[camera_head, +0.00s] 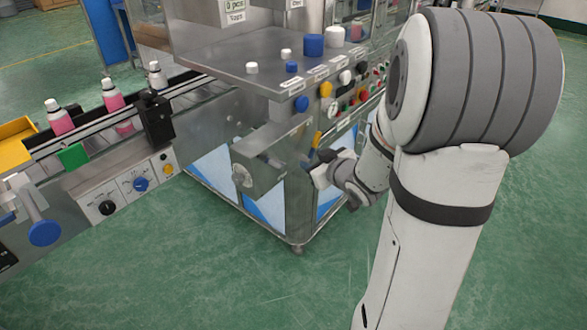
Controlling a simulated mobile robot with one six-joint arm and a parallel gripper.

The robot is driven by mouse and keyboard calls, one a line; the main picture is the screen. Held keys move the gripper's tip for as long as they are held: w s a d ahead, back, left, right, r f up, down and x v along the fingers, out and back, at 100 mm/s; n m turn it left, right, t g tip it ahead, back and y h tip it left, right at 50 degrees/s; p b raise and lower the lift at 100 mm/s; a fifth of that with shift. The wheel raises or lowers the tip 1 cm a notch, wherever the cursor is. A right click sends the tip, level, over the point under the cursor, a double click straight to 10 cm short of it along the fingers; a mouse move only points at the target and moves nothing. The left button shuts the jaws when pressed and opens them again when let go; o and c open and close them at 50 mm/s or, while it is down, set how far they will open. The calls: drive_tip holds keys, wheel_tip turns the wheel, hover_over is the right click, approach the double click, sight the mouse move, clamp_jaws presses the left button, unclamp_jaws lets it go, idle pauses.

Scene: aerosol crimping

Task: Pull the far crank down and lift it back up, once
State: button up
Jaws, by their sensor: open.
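My gripper (318,165) is at the end of my white and grey arm, beside the steel machine's front. It is open, and its dark fingers are small and partly lost against the machine. A grey metal box with a round hub (242,176) juts from the machine just left of my gripper. A yellow handle-like piece (317,139) shows just above my fingers. I cannot tell whether it belongs to the far crank, or whether my gripper touches it. A crank with a blue knob (45,233) stands at the lower left, well away from my gripper.
A conveyor with pink bottles (60,118) runs along the left, above a panel with knobs (141,184). The steel table (222,60) carries white and blue caps. A button panel (350,100) lines its right edge. Green floor is free in front.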

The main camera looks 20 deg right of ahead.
sight(282, 170)
wheel_tip(282, 170, down, 4)
drive_tip(key=s+a+n+t+y+b, duration=0.1)
drive_tip(key=s+a+n+y+b, duration=0.15)
drive_tip(key=y, duration=0.55)
drive_tip(key=shift+x, duration=4.55)
drive_tip(key=shift+f, duration=0.1)
clamp_jaws()
